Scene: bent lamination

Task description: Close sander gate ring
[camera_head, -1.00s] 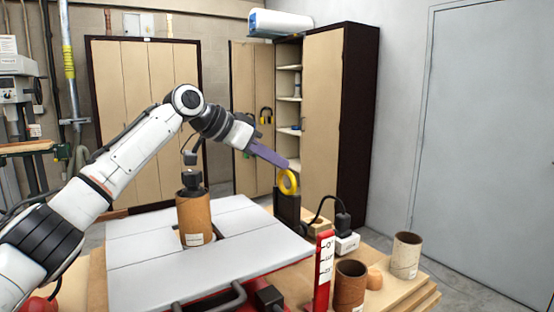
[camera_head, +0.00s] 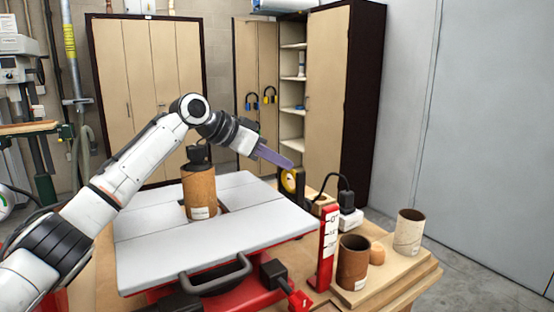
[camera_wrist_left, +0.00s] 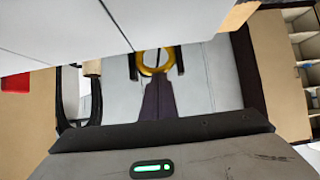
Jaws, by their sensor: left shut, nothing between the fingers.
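The yellow gate ring (camera_head: 288,181) is at the far right corner of the grey machine table, against a dark upright holder (camera_head: 300,188). In the left wrist view the yellow ring (camera_wrist_left: 155,62) shows between two dark prongs, just beyond my fingertips. My left gripper (camera_head: 290,164) is shut and empty, its purple fingers pointing right and down with the tips just above the ring. In the left wrist view its fingers (camera_wrist_left: 157,90) lie together below the ring. Whether tip and ring touch is unclear. My right gripper is not in view.
A brown cylinder (camera_head: 199,190) with a dark top stands on the grey table (camera_head: 150,250). Right of it are a red scale post (camera_head: 327,245), two cardboard tubes (camera_head: 352,262) (camera_head: 408,232) and a black plug on a white block (camera_head: 349,218). Cabinets stand behind.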

